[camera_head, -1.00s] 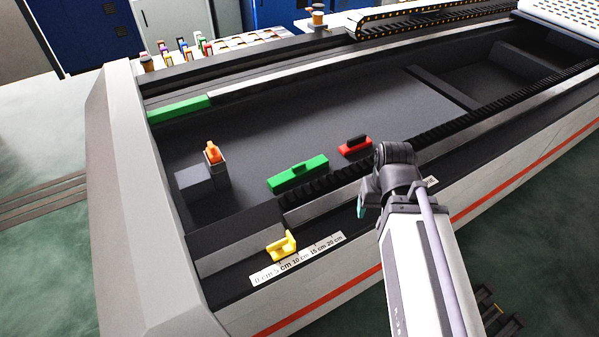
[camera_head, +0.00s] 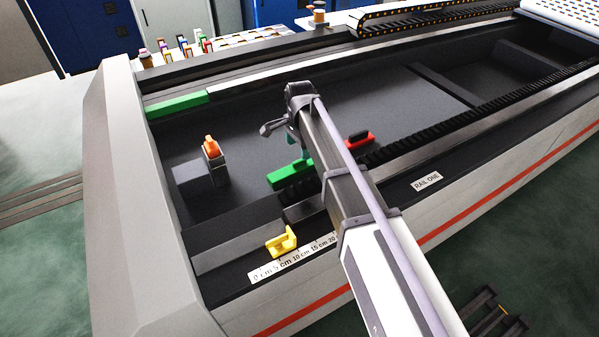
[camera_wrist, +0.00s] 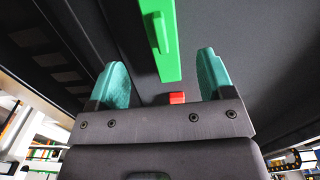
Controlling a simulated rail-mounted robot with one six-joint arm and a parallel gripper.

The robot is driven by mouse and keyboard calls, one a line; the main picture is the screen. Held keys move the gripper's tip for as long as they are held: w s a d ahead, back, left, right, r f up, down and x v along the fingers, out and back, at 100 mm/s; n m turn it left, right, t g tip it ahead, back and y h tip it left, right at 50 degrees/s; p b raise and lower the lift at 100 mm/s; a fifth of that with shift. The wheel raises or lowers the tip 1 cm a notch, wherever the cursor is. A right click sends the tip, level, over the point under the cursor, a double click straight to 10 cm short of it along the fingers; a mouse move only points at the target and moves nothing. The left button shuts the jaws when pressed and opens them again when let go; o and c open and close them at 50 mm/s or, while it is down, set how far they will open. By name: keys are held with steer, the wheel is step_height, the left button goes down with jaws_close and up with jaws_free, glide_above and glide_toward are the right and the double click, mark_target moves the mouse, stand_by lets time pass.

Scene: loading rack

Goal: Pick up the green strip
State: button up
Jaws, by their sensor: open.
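A green strip (camera_head: 285,176) with a raised grip on top lies on the dark floor of the machine bed, partly hidden by my arm. In the wrist view the green strip (camera_wrist: 166,38) runs from the top edge down between the fingertips, its grip facing the camera. My gripper (camera_head: 298,150) is above or close to the strip; the exact gap cannot be told. Its two teal fingers (camera_wrist: 163,74) are apart with nothing held between them. A second green piece (camera_head: 178,104) sits along the back left rail.
A red block (camera_head: 359,139) with a black grip lies right of the strip. A grey block with an orange piece (camera_head: 211,146) stands to the left. A yellow bracket (camera_head: 281,243) sits on the front ledge by a ruler label. The bed's middle is clear.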

mark_target(299, 160)
step_height(299, 160, down, 9)
steer(key=b, duration=0.7)
steer(key=shift+w+f+b, duration=0.1)
steer(key=shift+f+b, duration=0.1)
steer(key=shift+b, duration=0.15)
steer(key=shift+r, duration=0.25)
steer(key=c, duration=1.1)
step_height(299, 160, up, 10)
steer(key=p, duration=1.1)
steer(key=shift+r, duration=0.2)
